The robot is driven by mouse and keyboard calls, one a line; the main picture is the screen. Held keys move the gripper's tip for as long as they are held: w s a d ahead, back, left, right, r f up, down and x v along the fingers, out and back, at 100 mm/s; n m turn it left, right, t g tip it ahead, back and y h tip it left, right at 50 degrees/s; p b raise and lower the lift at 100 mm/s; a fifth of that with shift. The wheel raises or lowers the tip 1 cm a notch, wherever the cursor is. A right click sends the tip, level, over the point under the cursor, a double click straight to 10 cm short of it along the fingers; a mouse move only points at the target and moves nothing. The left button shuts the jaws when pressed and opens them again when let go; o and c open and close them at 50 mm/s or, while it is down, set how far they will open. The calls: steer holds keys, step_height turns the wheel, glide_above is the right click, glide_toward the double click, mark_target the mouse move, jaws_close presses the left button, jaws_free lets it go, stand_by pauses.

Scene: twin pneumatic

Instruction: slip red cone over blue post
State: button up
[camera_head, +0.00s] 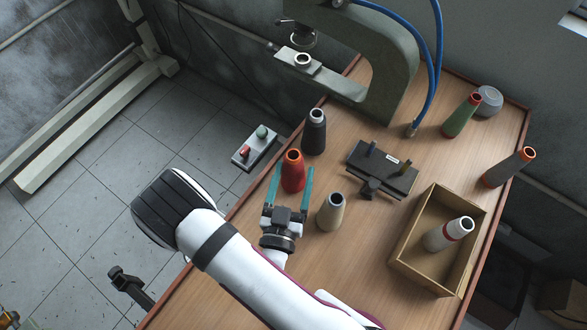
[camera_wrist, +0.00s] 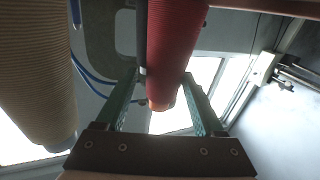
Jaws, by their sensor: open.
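The red cone (camera_head: 292,174) stands upright on the table near its left edge, its narrow orange-rimmed top facing up. My gripper (camera_head: 293,172) is open, its two green fingers on either side of the red cone. In the wrist view the red cone (camera_wrist: 177,45) shows between and beyond the fingers (camera_wrist: 163,85); whether either finger touches it I cannot tell. A black fixture (camera_head: 390,178) to the right carries two short upright posts. The left-hand post (camera_head: 371,148) looks dark, perhaps blue; the other (camera_head: 404,167) looks dark brownish. Both posts appear bare.
A cream cone (camera_head: 330,213) stands close right of my gripper, and a black cone (camera_head: 314,135) just behind. A C-shaped press (camera_head: 395,65) with blue hoses stands at the back. Green (camera_head: 460,117) and dark grey (camera_head: 503,171) cones stand right.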

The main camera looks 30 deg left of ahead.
mark_target(299, 153)
steer(key=x, duration=0.6)
steer(key=shift+s, duration=0.1)
jaws_close()
